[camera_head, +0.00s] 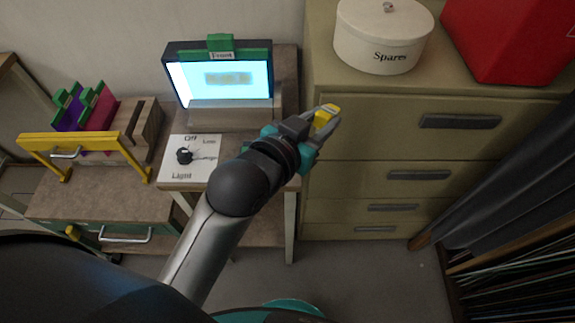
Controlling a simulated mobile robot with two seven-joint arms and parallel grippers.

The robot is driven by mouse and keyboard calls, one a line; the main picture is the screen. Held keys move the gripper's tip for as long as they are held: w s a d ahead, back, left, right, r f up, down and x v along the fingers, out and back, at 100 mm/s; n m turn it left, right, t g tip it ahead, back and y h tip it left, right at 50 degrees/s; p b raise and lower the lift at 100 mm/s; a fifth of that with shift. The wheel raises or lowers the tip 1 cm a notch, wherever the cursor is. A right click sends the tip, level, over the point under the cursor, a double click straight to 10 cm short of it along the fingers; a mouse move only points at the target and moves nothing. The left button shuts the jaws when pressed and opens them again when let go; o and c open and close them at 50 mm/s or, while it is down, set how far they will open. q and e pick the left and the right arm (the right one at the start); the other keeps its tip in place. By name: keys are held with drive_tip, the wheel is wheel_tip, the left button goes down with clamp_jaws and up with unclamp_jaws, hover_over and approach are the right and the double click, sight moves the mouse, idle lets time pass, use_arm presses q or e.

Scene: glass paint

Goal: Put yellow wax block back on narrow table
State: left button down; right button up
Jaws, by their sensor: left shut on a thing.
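My left gripper (318,126) reaches in from the lower left and is shut on the small yellow wax block (326,115), which sticks out at its fingertips. The block is held in the air in front of the beige drawer cabinet. A small table (285,215) with a brown top stands to the left of the gripper, partly covered by my arm. I cannot tell for certain whether it is the narrow table. My right gripper is out of view.
A lit panel (225,92) and a light-switch plate (190,165) occupy the small table. The cabinet (365,145) bears a round "Spares" box (375,48) and a red box (500,40). A yellow frame (85,140) stands left. Dark sheets (500,220) lean at right.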

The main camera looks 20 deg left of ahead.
use_arm(q)
drive_tip(key=d+m+g+p, duration=0.5)
drive_tip(key=d+m+g, duration=0.2)
drive_tip(key=d+g, duration=0.15)
drive_tip(key=a+r+m+g+y+p, duration=0.2)
drive_tip(key=a+p, duration=0.1)
drive_tip(key=a, duration=0.4)
drive_tip(key=a+r+m+g+y+p, duration=0.2)
drive_tip(key=a+r+g+y+p, duration=0.1)
drive_tip(key=a, duration=0.5)
wheel_tip(320, 180, down, 16)
drive_tip(key=shift+d+r+b, duration=0.15)
drive_tip(key=shift+r+b, duration=0.1)
drive_tip(key=shift+b, duration=0.7)
wheel_tip(320, 180, down, 4)
drive_tip(key=shift+f+b, duration=0.25)
drive_tip(key=shift+b, duration=0.15)
